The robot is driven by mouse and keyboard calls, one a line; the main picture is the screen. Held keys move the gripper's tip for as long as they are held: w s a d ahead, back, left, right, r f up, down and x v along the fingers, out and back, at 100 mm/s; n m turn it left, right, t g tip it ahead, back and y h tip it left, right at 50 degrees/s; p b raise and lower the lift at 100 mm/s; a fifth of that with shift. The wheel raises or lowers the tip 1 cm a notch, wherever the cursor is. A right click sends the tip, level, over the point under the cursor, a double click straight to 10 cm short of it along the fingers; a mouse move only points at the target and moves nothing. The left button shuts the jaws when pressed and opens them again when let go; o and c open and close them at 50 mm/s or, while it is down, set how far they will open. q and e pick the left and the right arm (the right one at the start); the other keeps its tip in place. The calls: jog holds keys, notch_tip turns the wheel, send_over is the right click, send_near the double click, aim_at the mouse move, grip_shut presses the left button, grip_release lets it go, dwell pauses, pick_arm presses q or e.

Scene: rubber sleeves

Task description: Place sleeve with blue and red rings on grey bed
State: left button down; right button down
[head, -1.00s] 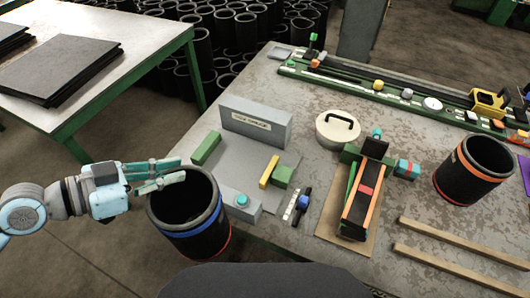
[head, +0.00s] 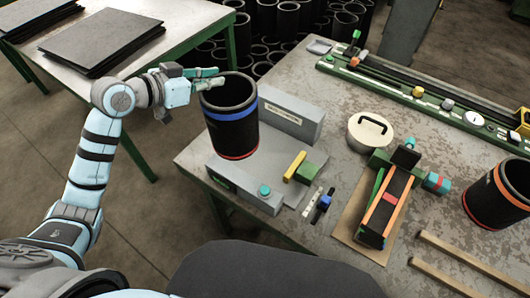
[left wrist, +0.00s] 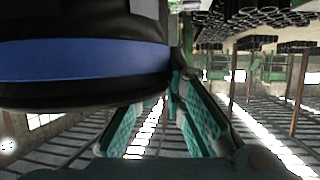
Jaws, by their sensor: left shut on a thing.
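The black sleeve with blue and red rings (head: 230,133) is upright in the head view, its blue ring near the top and its red ring at the bottom. My left gripper (head: 213,78) is shut on its upper rim from the left. The sleeve is over the grey bed (head: 271,160) and hides its left part. I cannot tell whether its base touches the bed. In the left wrist view the sleeve (left wrist: 80,62) fills the upper left, beside the teal fingers (left wrist: 165,105). My right gripper is not in view.
A grey block (head: 292,121) stands behind the bed; a yellow bar (head: 294,166) and green block (head: 309,173) are at its right. Further right are a round white lidded thing (head: 369,131), a belt fixture (head: 388,198) and an orange-ringed sleeve (head: 497,196).

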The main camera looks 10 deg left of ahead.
pick_arm(q)
jog(key=w+d+r+n+t+y, duration=0.1)
jog(key=w+d+r, duration=0.1)
jog(key=w+d, duration=0.15)
jog(key=w+d+r+y, duration=0.1)
jog(key=w+d+r, duration=0.15)
jog(key=w, duration=0.25)
notch_tip(320, 180, down, 20)
jog(key=b, duration=0.1)
jog(key=shift+f, duration=0.2)
jog(key=shift+d, duration=0.1)
jog(key=c, duration=2.1)
grip_release()
jog(key=shift+f+b, duration=0.25)
jog(key=shift+b, duration=0.05)
jog(key=o, duration=0.4)
jog(key=shift+s+r, duration=0.1)
jog(key=shift+s, duration=0.05)
jog(key=shift+o, duration=0.2)
